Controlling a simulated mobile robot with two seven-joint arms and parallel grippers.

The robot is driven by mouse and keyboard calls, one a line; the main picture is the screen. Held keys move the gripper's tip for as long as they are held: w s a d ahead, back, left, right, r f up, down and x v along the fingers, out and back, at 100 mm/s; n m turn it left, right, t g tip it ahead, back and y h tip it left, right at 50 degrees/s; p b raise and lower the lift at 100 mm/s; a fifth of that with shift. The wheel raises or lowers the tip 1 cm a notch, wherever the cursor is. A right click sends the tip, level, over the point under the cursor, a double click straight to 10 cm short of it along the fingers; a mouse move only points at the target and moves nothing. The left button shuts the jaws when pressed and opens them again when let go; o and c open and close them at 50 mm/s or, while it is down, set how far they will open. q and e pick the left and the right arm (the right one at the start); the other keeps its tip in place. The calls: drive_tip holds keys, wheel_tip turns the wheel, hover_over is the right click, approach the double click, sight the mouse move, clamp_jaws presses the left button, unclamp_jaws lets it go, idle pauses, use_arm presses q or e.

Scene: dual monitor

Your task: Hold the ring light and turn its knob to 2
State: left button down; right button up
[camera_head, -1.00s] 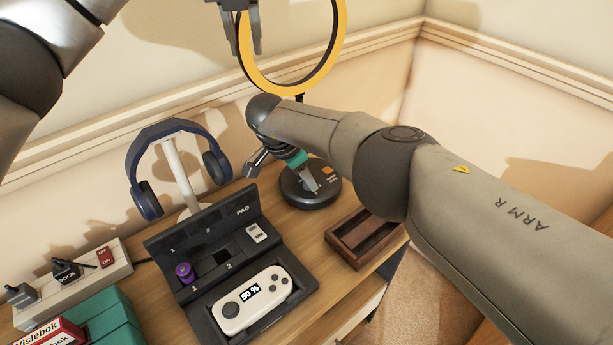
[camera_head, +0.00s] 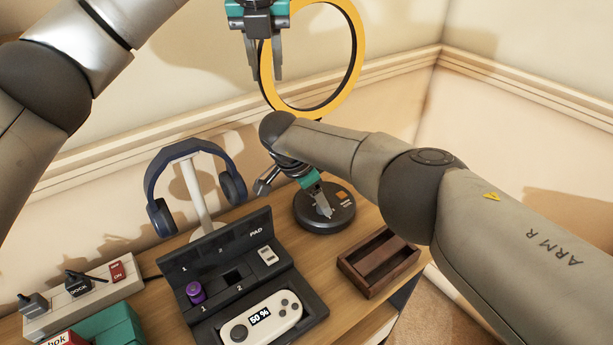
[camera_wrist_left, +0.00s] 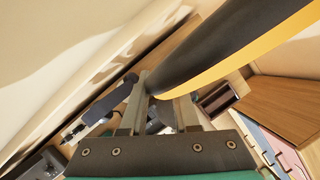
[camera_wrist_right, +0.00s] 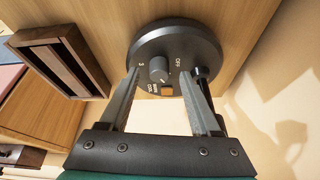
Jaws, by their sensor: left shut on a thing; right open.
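The ring light has a yellow and black ring (camera_head: 352,75) standing above the desk and a round dark base (camera_head: 340,218) on it. My left gripper (camera_head: 266,75) is shut on the ring's left side; the ring's dark and yellow band also crosses the left wrist view (camera_wrist_left: 215,55). In the right wrist view the base carries a grey knob (camera_wrist_right: 158,68) with markings including OFF and 3, and an orange square beside it. My right gripper (camera_wrist_right: 165,75) is open, its fingers reaching over the base on either side of the knob. Whether the fingers touch it cannot be told.
A headphone stand with blue headphones (camera_head: 160,215) stands to the left. A black case with a white controller (camera_head: 240,333) lies in front. A power strip (camera_head: 50,318) is far left.

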drive_tip(key=v, duration=1)
drive_tip(key=shift+r, duration=0.3)
drive_tip(key=s+d+m+t+y, duration=0.1)
drive_tip(key=d+m+y, duration=0.55)
drive_tip(key=m, duration=1.05)
drive_tip(key=shift+h, duration=0.25)
drive_tip(key=x, duration=1.1)
drive_tip(key=shift+d+f, duration=0.15)
drive_tip(key=shift+f, duration=0.35)
clamp_jaws()
